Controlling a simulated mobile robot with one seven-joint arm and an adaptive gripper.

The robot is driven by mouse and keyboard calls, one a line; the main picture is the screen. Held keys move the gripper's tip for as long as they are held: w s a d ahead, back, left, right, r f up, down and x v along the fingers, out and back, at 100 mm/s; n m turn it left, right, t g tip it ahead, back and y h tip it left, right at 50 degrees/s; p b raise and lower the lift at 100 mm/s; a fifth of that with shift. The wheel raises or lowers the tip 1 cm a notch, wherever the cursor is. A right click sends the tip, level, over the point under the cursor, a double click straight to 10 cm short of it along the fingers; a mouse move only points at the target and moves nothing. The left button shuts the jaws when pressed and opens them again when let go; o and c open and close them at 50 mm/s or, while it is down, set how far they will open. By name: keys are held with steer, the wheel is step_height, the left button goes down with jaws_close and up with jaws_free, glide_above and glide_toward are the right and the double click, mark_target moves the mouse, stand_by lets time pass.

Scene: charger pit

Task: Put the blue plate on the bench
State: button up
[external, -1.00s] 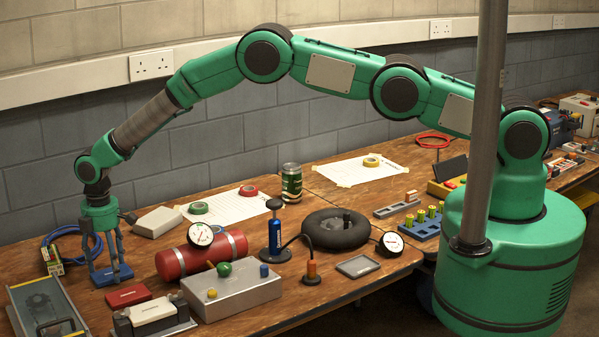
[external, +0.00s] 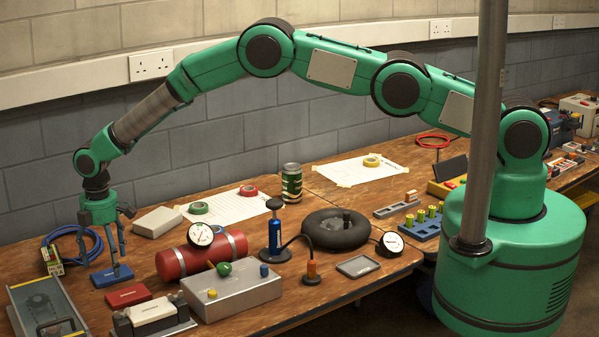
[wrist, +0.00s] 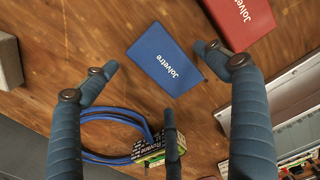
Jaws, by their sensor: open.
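The blue plate (external: 111,276) lies flat on the wooden bench (external: 150,282) at the left, beside the red plate. In the wrist view the blue plate (wrist: 166,60) shows its white lettering and lies apart from the finger tips in the picture. My gripper (external: 108,257) is just above the blue plate with its fingers spread and nothing held. In the wrist view my gripper (wrist: 163,70) has its fingers open around the plate's outline.
A red plate (external: 127,295) lies close in front. A red cylinder with a gauge (external: 185,262) is to the right, and a coiled blue cable (external: 74,247) is behind left. A metal-framed tray (external: 47,308) stands at the left front.

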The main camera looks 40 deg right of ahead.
mark_target(110, 271)
step_height(110, 271, up, 10)
steer(key=shift+r+p, duration=0.15)
steer(key=shift+p, duration=0.15)
stand_by(0.7)
steer(key=shift+r, duration=0.1)
